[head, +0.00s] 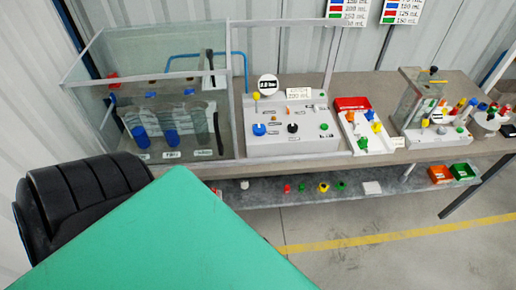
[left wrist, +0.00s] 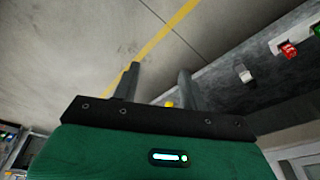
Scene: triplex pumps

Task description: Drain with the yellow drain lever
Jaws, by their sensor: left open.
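Yellow parts show in several places in the head view, and I cannot tell for certain which is the drain lever. A yellow ball-topped part (head: 256,96) stands at the back left of the grey control panel (head: 290,148). Yellow pieces (head: 376,127) sit on the red and white tray to its right. A yellow knob (head: 323,188) is on the lower shelf. In the left wrist view my left gripper (left wrist: 158,78) is open and empty, over the floor and shelf edge. A small yellow thing (left wrist: 168,104) shows beyond its fingers. My right gripper is not in view.
A clear tank (head: 150,60) with blue-filled cylinders stands left of the panel. A metal stand (head: 412,97) and bottles are at the right of the bench. The lower shelf (head: 265,197) holds small coloured parts and two bins (head: 440,174). The floor in front is clear.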

